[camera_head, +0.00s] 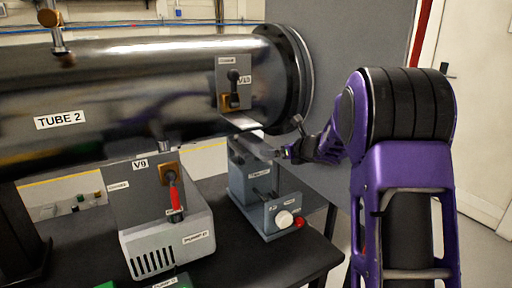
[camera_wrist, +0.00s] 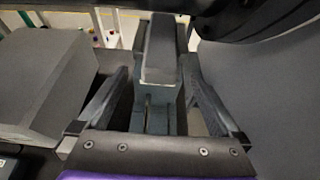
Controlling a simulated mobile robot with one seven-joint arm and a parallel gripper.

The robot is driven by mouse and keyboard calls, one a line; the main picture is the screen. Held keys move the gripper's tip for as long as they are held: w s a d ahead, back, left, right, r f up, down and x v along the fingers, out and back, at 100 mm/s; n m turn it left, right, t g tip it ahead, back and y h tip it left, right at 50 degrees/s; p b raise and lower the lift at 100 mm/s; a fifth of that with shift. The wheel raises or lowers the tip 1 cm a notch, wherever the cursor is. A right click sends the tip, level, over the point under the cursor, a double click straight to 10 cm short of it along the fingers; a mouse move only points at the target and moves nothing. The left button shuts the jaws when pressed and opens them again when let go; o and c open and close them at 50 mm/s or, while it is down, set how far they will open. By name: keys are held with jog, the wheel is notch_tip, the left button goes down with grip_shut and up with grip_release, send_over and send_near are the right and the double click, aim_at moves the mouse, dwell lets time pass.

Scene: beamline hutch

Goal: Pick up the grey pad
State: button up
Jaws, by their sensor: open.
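A narrow grey block (camera_wrist: 162,45) with a paler front edge, which looks like the grey pad, lies straight ahead between my fingers in the wrist view. In the head view a pale flat piece (camera_head: 243,122) shows under the tube's right end, on top of a grey unit (camera_head: 242,178); I cannot tell for sure that it is the same thing. My gripper (camera_wrist: 155,78) is open, with one finger on each side of the block and nothing clearly held. In the head view my gripper (camera_head: 262,150) reaches in from the right, just below the tube; its fingertips are partly hard to make out.
The large metal tube (camera_head: 110,95) labelled TUBE 2 hangs close above, with a flange (camera_head: 290,80) at its right end. A pump box (camera_head: 165,235) with a red-handled valve (camera_head: 174,195) stands left. A white knob (camera_head: 284,219) and red knob (camera_head: 299,222) sit in front.

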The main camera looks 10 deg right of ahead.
aim_at(264, 147)
jog(key=x, duration=0.9)
jog(key=shift+w+d+r+p, duration=0.1)
jog(key=shift+p, duration=0.2)
jog(key=shift+r, duration=0.1)
grip_shut()
